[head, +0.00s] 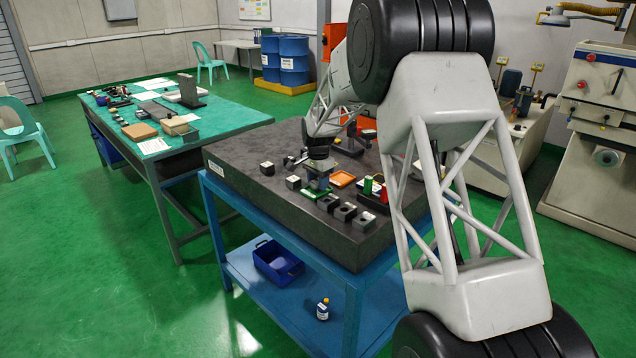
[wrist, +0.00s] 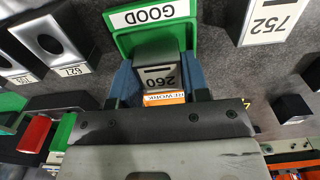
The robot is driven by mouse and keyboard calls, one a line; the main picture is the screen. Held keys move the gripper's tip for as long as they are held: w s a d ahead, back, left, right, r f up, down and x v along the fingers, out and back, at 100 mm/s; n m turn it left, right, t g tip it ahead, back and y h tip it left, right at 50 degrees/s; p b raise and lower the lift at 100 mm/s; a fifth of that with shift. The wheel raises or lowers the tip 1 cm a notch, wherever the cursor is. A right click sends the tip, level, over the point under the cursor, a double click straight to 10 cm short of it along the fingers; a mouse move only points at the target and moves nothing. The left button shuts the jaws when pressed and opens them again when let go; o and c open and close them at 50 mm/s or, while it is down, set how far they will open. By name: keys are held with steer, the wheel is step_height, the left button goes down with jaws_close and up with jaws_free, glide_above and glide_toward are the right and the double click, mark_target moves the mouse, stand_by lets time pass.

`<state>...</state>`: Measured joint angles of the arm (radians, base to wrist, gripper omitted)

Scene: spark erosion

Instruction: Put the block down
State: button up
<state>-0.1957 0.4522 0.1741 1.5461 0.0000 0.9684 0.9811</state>
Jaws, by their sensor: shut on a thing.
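My gripper (wrist: 160,92) has its two blue fingers shut on a dark grey block (wrist: 158,56), whose white label seems to read 260. In the wrist view the block overlaps the green tray (wrist: 122,42) marked GOOD. The orange tray (wrist: 165,97) marked REWORK shows partly between the fingers. In the head view my gripper (head: 318,180) points down by the green tray (head: 311,195), with the orange tray (head: 342,179) just right of it. The held block is mostly hidden there, and I cannot tell whether it touches the tray.
Several dark blocks stand around on the dark slab (head: 235,165), including a block (head: 293,182) on the left and a row (head: 345,211) in front. The wrist view shows a block (wrist: 265,20) labelled 752. Red and green pieces (head: 368,186) stand right of the orange tray.

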steer(key=shift+f, duration=0.3)
steer(key=o, duration=1.2)
steer(key=shift+c, duration=0.2)
steer(key=shift+r, duration=0.15)
step_height(320, 180, up, 12)
stand_by(0.6)
